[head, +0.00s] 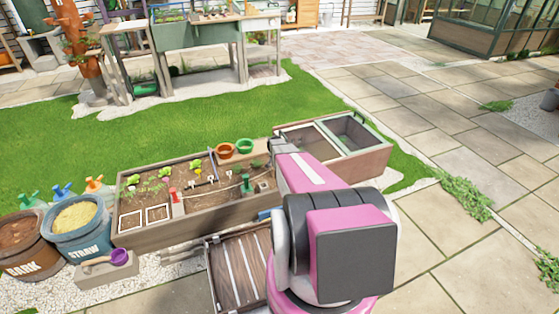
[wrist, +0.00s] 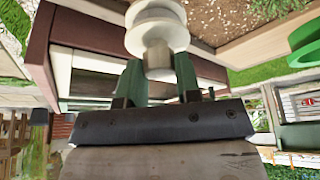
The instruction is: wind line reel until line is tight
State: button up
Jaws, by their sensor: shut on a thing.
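In the wrist view my gripper (wrist: 158,72) has its two green fingers on either side of a pale knob (wrist: 157,55). The knob sticks out from a white line reel (wrist: 156,27), and my gripper is shut on it. In the head view my pink arm hides the fingers and the reel. A thin pale line (head: 215,190) crosses the planter bed between a red post (head: 177,203) and a green post (head: 247,184). I cannot tell how tight it is.
The wooden planter (head: 165,235) holds seedlings and soil. Orange (head: 225,151) and green (head: 244,146) pots stand at its back edge. A cold frame (head: 345,165) adjoins on the right. Straw (head: 78,228) and bark (head: 25,243) buckets stand at the left, by a purple scoop (head: 118,257).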

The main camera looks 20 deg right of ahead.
jog(key=m+g+h, duration=0.1)
jog(key=m, duration=0.2)
jog(key=shift+m, duration=0.3)
jog(key=shift+m+g, duration=0.7)
jog(key=shift+m, duration=1)
jog(key=o, duration=0.9)
jog(key=w+v, duration=0.1)
jog(key=v, duration=0.9)
jog(key=shift+s+a+r, duration=0.3)
jog(key=shift+s+a, duration=0.1)
jog(key=shift+s, duration=0.05)
